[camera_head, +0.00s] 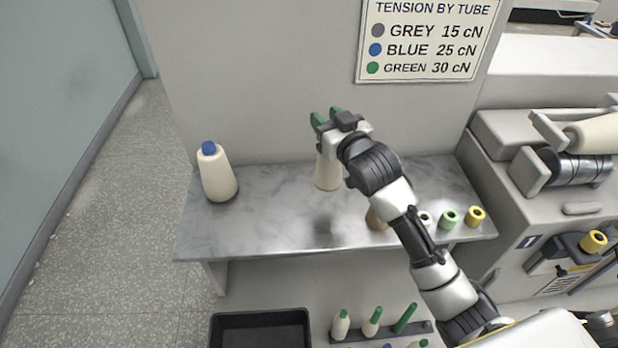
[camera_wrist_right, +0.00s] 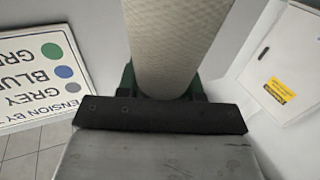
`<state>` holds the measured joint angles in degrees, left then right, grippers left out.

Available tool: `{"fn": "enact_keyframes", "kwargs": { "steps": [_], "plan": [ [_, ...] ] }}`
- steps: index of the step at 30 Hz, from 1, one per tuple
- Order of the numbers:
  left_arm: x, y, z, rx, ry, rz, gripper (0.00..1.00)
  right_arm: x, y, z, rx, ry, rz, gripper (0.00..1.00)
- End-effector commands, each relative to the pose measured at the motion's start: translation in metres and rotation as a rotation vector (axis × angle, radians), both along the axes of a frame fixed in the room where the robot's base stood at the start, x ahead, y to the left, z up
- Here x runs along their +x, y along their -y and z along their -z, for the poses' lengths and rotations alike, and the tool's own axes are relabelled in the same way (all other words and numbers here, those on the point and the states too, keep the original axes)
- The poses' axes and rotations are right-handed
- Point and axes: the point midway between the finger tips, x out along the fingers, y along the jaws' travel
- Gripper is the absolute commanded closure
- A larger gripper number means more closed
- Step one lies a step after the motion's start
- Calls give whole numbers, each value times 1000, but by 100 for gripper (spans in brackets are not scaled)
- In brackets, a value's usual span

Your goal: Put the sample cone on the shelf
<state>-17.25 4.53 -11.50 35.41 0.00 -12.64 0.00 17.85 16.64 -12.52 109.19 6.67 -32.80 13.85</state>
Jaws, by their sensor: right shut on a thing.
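My right gripper (camera_head: 328,117), with green fingers, is shut on a cream cone (camera_head: 328,172). The cone hangs below the fingers in front of the back panel, over the grey marbled shelf (camera_head: 270,235). A dark shadow lies on the shelf below it, and the cone appears raised off the surface. In the right wrist view the cone (camera_wrist_right: 178,45) sits between the green fingers (camera_wrist_right: 162,82). Its top is hidden by the gripper, so I cannot tell its tube colour. Another cream cone with a blue tip (camera_head: 216,175) stands upright at the shelf's left end. My left gripper is not in view.
A brown object (camera_head: 376,218), partly behind my arm, and small white, green (camera_head: 449,217) and yellow (camera_head: 475,215) bobbins stand at the shelf's right. A tension sign (camera_head: 428,40) is on the panel. Below are a black bin (camera_head: 260,316) and a bobbin rack (camera_head: 385,334). The shelf's middle is clear.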

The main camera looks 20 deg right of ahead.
Motion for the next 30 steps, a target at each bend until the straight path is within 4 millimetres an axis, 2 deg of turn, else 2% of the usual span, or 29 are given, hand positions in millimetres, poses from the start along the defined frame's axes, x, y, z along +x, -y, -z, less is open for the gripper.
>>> {"fn": "enact_keyframes", "kwargs": {
  "steps": [1, 6, 12, 16, 24, 30],
  "plan": [
    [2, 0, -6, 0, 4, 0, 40, -5, -14, 6, 8, -6, -3, 100],
    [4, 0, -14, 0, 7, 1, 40, -16, -50, 30, 7, -5, -1, 100],
    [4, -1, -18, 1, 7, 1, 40, -25, -78, 48, 4, -2, 0, 100],
    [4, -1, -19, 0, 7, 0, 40, -27, -83, 55, 1, -1, 1, 100],
    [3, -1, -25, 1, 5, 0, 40, -27, -83, 89, 0, -1, 1, 100],
    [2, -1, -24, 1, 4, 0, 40, -27, -83, 92, 0, 2, 1, 100]
  ]
}}
